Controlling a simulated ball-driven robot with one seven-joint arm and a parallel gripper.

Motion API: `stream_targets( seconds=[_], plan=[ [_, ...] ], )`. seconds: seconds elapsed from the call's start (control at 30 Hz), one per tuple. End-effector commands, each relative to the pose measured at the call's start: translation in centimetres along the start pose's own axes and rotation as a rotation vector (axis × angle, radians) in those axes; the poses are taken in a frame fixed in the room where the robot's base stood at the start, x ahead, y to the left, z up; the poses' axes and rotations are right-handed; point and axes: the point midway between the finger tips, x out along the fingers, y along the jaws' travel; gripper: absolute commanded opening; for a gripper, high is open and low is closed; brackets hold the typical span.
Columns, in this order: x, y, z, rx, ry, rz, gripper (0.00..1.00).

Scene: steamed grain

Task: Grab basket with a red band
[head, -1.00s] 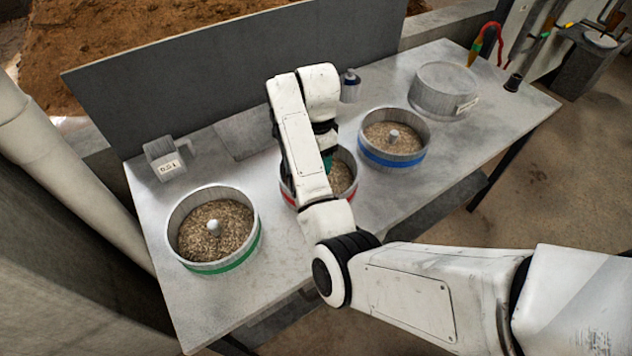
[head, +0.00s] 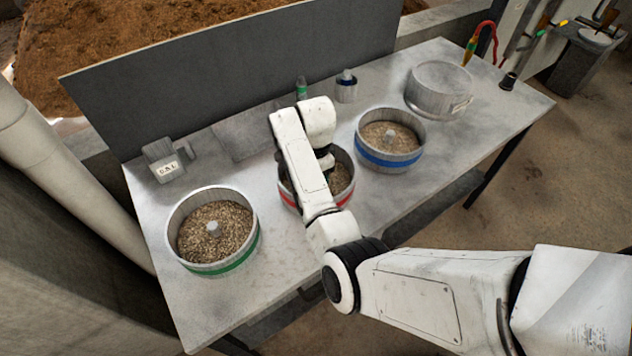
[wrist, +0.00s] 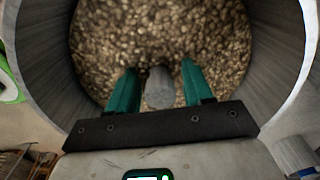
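The basket with a red band (head: 343,198) stands on the bench between the green-banded and blue-banded baskets. It is round, grey and filled with grain, and my arm hides much of it in the head view. In the wrist view its inner wall (wrist: 275,60) surrounds the grain, and a grey knob (wrist: 160,88) rises in the middle. My gripper (wrist: 162,88) points down into the basket. Its two green fingers are apart on either side of the knob, with a small gap visible on each side.
A basket with a green band (head: 240,262) stands to the left and one with a blue band (head: 385,161) to the right. An empty-looking grey round container (head: 440,90) stands at the far right. A labelled box (head: 163,162) and small bottles (head: 346,86) stand at the back.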

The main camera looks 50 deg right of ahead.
Motion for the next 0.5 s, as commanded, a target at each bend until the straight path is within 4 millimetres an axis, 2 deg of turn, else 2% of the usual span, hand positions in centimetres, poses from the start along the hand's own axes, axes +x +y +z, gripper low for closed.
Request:
stream_targets(
  seconds=[0.07,0.5],
  plan=[
    [-0.02,-0.01,0.00,0.000,0.000,0.000,0.43],
    [-0.05,-0.01,0.00,0.000,0.000,0.000,0.01]
  ],
)
